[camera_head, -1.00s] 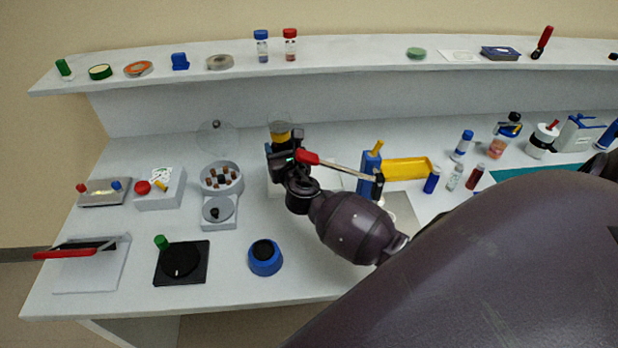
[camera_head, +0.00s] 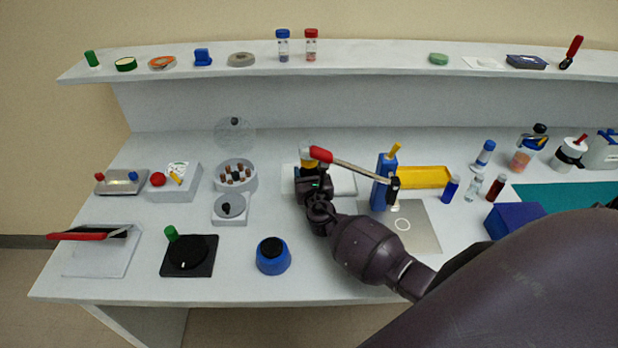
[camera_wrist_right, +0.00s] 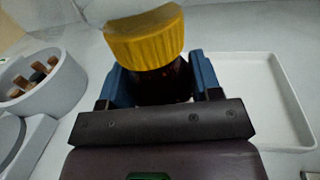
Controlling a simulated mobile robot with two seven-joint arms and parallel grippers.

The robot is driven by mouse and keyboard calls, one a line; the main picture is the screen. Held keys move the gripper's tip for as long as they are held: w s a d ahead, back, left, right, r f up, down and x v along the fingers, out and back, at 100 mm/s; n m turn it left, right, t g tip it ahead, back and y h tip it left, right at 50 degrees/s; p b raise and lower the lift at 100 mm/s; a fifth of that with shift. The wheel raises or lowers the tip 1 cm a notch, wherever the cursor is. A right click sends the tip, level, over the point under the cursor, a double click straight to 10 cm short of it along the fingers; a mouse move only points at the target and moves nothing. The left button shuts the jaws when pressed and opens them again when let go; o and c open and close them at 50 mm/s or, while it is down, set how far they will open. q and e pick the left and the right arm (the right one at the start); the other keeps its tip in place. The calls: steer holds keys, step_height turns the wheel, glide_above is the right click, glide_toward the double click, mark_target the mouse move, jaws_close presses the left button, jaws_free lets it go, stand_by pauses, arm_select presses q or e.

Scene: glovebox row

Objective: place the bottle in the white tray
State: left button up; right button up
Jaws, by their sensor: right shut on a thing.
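The bottle looks roughly upright. The white tray (camera_head: 346,183) lies behind and right of the gripper, and its floor and rim show right of the bottle in the wrist view (camera_wrist_right: 262,95). The bottle's base is hidden, so I cannot tell whether it touches anything. My left gripper is not in view.
A centrifuge-like grey device (camera_head: 236,180) with small tubes stands left of the gripper. A blue holder (camera_head: 384,182) and a red-handled tool (camera_head: 345,166) are close on the right, with a yellow tray (camera_head: 425,177) beyond. Bench front left of my arm holds a blue pot (camera_head: 272,256).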

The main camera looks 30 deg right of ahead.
steer(key=shift+f, duration=0.25)
steer(key=shift+f, duration=0.1)
steer(key=o, duration=0.5)
steer(key=shift+f, duration=0.1)
steer(key=o, duration=0.5)
steer(key=shift+c, duration=0.2)
